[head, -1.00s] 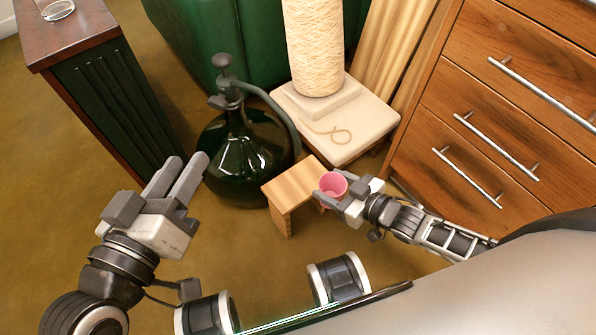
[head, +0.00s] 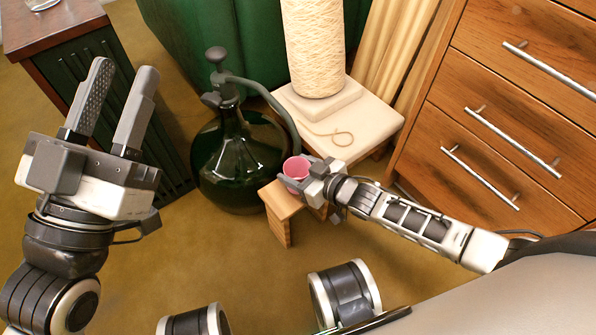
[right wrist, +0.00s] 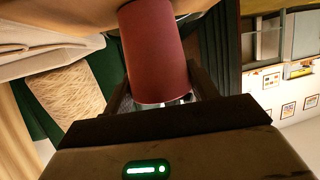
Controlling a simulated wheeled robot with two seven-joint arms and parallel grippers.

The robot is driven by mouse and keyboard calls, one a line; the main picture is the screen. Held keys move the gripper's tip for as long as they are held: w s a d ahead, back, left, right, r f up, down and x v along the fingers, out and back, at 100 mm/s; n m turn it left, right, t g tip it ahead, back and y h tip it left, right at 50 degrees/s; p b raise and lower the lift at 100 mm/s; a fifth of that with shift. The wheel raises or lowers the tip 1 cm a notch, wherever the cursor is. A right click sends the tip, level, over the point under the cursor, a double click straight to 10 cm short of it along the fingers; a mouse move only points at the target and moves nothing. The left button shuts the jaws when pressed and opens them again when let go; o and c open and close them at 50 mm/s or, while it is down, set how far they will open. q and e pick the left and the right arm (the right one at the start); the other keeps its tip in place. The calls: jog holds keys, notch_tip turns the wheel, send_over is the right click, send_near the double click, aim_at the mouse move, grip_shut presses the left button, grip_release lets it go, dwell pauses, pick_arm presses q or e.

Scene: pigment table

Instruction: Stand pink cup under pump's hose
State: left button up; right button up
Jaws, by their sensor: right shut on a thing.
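The pink cup (head: 296,169) is upright at the small wooden stool (head: 281,201), below the end of the pump's grey hose (head: 262,92). My right gripper (head: 303,182) is shut on the cup from the right; the cup also fills the top middle of the right wrist view (right wrist: 155,50). I cannot tell whether the cup's base touches the stool. The hose arcs from the pump (head: 222,80) on the dark green bottle (head: 238,160) down to the cup's far side. My left gripper (head: 122,85) is open and empty, left of the bottle.
A pale low table (head: 365,128) with a wound cream post (head: 313,50) and a loose cord stands behind the stool. A wooden drawer unit (head: 500,110) is at the right. A dark cabinet (head: 95,95) is at the left. The front floor is clear.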

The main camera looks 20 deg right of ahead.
jog(key=o, duration=1.1)
jog(key=shift+c, duration=0.2)
pick_arm(q)
jog(key=shift+r, duration=0.2)
pick_arm(e)
jog(key=shift+s+d+r, duration=0.1)
jog(key=shift+s+r, duration=0.05)
jog(key=shift+r, duration=0.05)
jog(key=p+v, duration=0.3)
jog(key=v, duration=0.2)
jog(key=shift+r, duration=0.1)
pick_arm(q)
notch_tip(320, 180, down, 9)
jog(key=s+n+g+y+p, duration=0.2)
jog(key=n+g+y, duration=0.2)
jog(key=n+g, duration=0.1)
jog(key=shift+d+n, duration=0.4)
jog(key=shift+n, duration=0.3)
pick_arm(e)
jog(key=v, duration=0.6)
jog(key=shift+s, duration=0.25)
